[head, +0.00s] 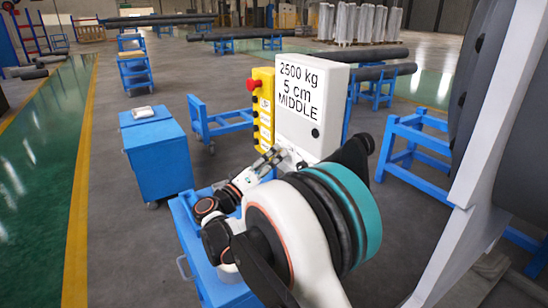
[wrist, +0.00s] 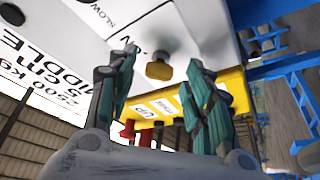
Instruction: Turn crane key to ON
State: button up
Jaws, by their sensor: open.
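A yellow crane control box (head: 262,110) stands upright, with a red button (head: 253,85) on its left side and dark buttons below. A white panel (head: 312,100) reading "2500 kg 5 cm MIDDLE" is beside it. In the wrist view, a small brass-coloured knob (wrist: 158,68), perhaps the crane key, sticks out of a white face near the word SLOW. My gripper (wrist: 162,58) is open, its two teal-padded fingers on either side of the knob in the picture. I cannot tell whether they touch it. In the head view my gripper (head: 268,160) is low before the yellow box.
A blue cabinet (head: 158,155) stands to the left. Blue stands (head: 410,140) and a large dark drum with a white frame (head: 480,150) are at the right. The yellow box with labels (wrist: 190,100) shows below the knob in the wrist view.

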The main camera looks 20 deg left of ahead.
jog(key=v, duration=1.1)
